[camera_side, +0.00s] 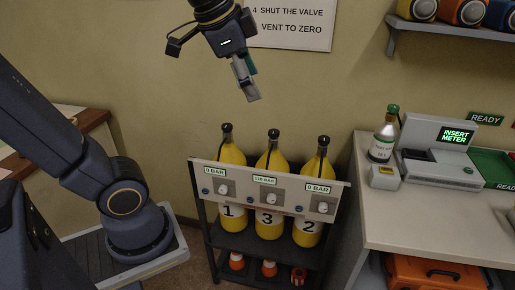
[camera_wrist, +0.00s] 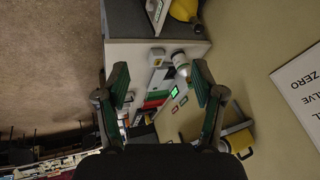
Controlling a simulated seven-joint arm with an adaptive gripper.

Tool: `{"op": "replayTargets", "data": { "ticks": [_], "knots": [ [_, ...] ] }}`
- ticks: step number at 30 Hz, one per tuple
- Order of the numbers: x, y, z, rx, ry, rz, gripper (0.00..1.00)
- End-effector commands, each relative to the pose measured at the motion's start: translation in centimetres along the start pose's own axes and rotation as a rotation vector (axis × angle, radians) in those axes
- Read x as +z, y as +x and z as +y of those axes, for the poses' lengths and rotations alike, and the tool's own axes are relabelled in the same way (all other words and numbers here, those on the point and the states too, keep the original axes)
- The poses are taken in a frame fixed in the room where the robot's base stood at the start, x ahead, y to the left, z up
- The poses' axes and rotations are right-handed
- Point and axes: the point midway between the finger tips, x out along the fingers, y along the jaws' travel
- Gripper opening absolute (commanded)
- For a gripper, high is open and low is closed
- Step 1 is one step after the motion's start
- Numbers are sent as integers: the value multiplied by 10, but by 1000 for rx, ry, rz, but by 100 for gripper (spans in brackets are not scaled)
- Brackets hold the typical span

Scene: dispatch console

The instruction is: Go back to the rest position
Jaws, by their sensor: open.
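My gripper (camera_side: 250,88) hangs in the air, pointing down, above and behind the rack of cylinders in the side view. In the wrist view its two fingers (camera_wrist: 160,85) stand wide apart with nothing between them. In the side view, three yellow cylinders, numbered 1 (camera_side: 231,185), 3 (camera_side: 268,190) and 2 (camera_side: 313,190), stand upright in a dark rack behind a panel (camera_side: 250,197) with knobs and gauges. The left and right gauges read 0 BAR; the middle one shows a larger, blurred number.
A counter (camera_side: 400,225) at right carries a console (camera_side: 440,150) reading INSERT METER, a green-capped bottle (camera_side: 383,140) and a green tray (camera_side: 490,165). A shelf (camera_side: 450,30) holds several colored devices above. A wall sign (camera_side: 290,22) is behind my gripper.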

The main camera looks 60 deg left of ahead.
Motion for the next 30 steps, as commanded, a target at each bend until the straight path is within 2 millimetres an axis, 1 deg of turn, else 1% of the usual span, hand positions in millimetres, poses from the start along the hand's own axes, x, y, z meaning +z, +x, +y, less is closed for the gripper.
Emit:
{"op": "replayTargets", "data": {
  "ticks": [1, 3, 5, 6, 8, 10, 13, 30],
  "knots": [
    [23, 4, 20, 9, -64, 27, 68],
    [47, 17, 40, 26, -168, 47, 68],
    [65, 31, 53, 42, -259, 48, 68],
    [75, 41, 59, 52, -322, 40, 68],
    [85, 56, 67, 68, -410, 16, 68],
    [82, 57, 66, 66, -480, 29, 68],
    [81, 57, 65, 65, -518, 35, 68],
    [80, 56, 64, 64, -518, 33, 68]
  ]
}}
